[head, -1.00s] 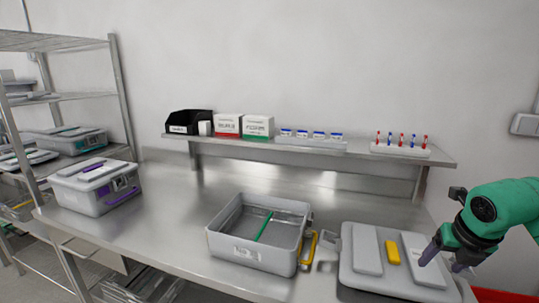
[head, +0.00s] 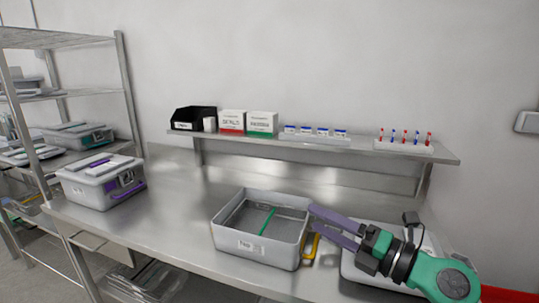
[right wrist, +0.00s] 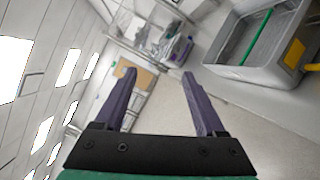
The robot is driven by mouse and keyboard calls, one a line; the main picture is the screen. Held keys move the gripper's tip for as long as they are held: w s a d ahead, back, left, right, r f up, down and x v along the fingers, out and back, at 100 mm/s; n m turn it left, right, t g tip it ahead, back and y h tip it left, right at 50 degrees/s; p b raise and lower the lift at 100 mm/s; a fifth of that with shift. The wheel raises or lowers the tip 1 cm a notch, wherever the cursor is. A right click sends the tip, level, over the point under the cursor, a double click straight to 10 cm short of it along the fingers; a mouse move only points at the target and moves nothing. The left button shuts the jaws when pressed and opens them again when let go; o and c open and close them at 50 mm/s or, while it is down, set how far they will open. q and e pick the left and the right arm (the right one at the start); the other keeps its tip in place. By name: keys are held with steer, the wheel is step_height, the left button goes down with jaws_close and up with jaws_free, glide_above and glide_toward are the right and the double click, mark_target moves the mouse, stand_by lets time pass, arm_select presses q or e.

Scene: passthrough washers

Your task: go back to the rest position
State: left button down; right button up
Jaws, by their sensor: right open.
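My right gripper (head: 332,226) is open and empty. In the head view its purple fingers point left, over the right side of the open grey tray (head: 262,250). In the right wrist view the two fingers (right wrist: 158,82) stand wide apart with nothing between them, and the tray shows at the upper right (right wrist: 245,75). I cannot tell from the head view whether the fingers touch the tray. My left gripper is not in view.
A grey lid (head: 352,272) lies right of the tray, partly hidden by my right arm. A closed container with purple latches (head: 98,189) stands at the left. A shelf (head: 365,150) with boxes and tube racks runs along the back. The table between the container and tray is clear.

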steer(key=w+d+r+m+t+h, duration=0.2)
steer(key=d+m+t+h, duration=0.65)
steer(key=m, duration=0.75)
steer(key=s+d+f+m+g+h, duration=0.2)
steer(key=d+f+m+g+h, duration=0.3)
steer(key=f, duration=0.5)
steer(key=s+d+f+m+g+h, duration=0.25)
steer(key=d+f+m+h, duration=0.2)
steer(key=f+m, duration=0.45)
steer(key=s+a+f+g+y, duration=0.25)
steer(key=s+f+g, duration=0.25)
steer(key=s+f, duration=0.35)
steer(key=s+a+f+g+y, duration=0.2)
steer(key=s+a+f+g, duration=0.25)
steer(key=s+f, duration=0.4)
step_height(320, 180, down, 24)
steer(key=s+d+g, duration=0.1)
steer(key=s+g, duration=0.1)
steer(key=s, duration=0.1)
steer(key=s+d+f, duration=0.3)
steer(key=s+f, duration=1)
steer(key=s, duration=0.2)
steer(key=shift+s+g, duration=0.35)
